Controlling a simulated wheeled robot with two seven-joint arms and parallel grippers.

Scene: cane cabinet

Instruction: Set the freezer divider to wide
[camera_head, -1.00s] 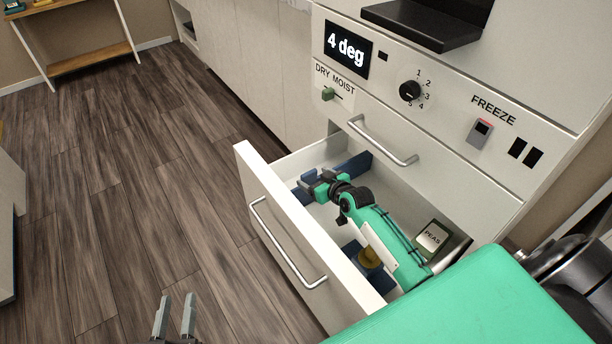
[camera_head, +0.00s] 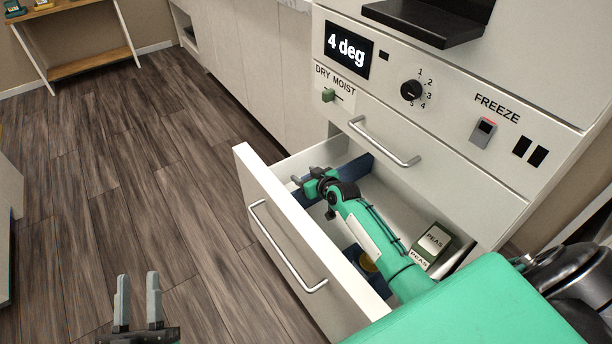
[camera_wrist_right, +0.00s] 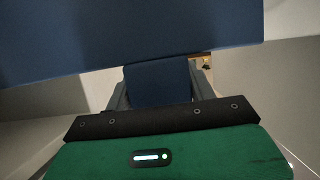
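The freezer drawer (camera_head: 285,245) is pulled open below the FREEZE panel. A dark blue divider (camera_head: 357,168) runs across its inside, partly hidden by my right arm. My right gripper (camera_head: 306,182) is inside the drawer at the divider. In the right wrist view the divider's blue panel (camera_wrist_right: 130,40) fills the top, and a blue tab (camera_wrist_right: 158,84) sits between the two fingers with no clear gap, so the gripper looks shut on it. My left gripper (camera_head: 138,288) is over the floor at the bottom left, open and empty.
A yellow item (camera_head: 368,262) and more blue lie partly hidden under the arm.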

